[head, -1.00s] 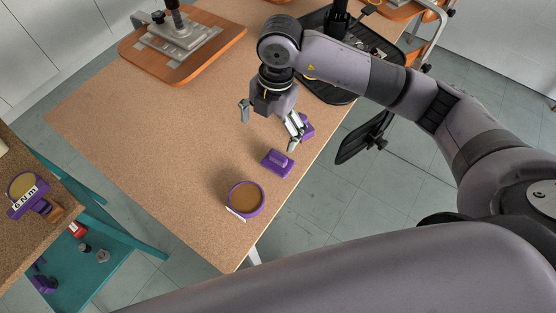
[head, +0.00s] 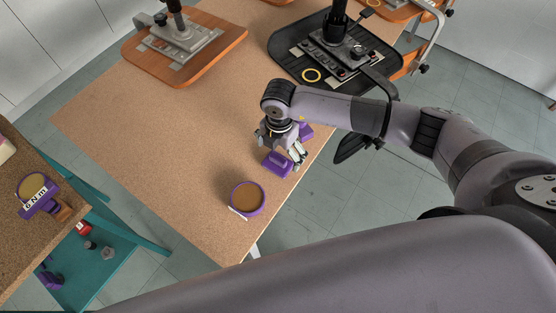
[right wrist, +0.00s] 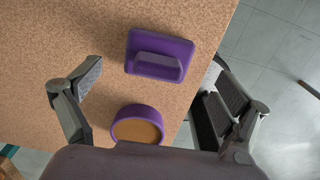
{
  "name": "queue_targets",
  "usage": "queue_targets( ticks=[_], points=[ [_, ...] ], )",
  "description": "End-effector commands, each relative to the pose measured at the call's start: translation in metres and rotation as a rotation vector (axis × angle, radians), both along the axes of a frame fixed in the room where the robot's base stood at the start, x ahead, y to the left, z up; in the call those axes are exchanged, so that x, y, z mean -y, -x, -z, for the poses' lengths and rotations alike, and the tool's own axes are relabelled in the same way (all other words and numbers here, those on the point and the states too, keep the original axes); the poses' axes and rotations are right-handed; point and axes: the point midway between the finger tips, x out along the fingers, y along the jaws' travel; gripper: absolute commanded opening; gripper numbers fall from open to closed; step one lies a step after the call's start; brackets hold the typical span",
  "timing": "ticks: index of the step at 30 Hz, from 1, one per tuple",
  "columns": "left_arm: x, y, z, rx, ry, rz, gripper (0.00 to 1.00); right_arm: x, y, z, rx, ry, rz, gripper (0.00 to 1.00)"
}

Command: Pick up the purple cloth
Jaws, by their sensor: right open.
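A purple rectangular piece with a raised ridge (head: 277,164) lies on the cork-coloured table, near its right edge. It looks rather stiff, so I cannot tell whether it is the cloth. It also shows in the right wrist view (right wrist: 160,54). A second purple thing (head: 306,131) lies just behind my right gripper and is partly hidden by it. My right gripper (head: 280,150) is open and empty, low over the ridged piece. In the right wrist view its spread fingers (right wrist: 158,84) stand on either side, with the piece ahead between them. My left gripper is not in view.
A round purple-rimmed disc (head: 247,198) with a brown face lies in front of the ridged piece. The table (head: 170,150) is clear to the left. Chair parts with metal fittings (head: 185,45) and a black tray (head: 290,65) lie at the back.

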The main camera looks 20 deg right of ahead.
Motion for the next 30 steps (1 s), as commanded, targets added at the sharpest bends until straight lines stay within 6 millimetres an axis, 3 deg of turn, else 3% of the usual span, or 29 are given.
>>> queue_targets(
  ticks=[4, 9, 18, 30],
  points=[
    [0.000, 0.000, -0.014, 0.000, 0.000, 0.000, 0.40, -0.003, 0.002, 0.018, -0.005, 0.002, 0.000, 0.94],
    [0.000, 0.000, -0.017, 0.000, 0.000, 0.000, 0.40, -0.003, 0.001, 0.040, -0.002, 0.000, 0.001, 0.94],
    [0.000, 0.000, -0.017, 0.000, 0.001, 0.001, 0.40, -0.003, 0.000, 0.046, 0.000, -0.001, 0.000, 0.94],
    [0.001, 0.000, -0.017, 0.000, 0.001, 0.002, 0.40, -0.003, 0.000, 0.046, 0.000, -0.001, 0.000, 0.68]
  ],
)
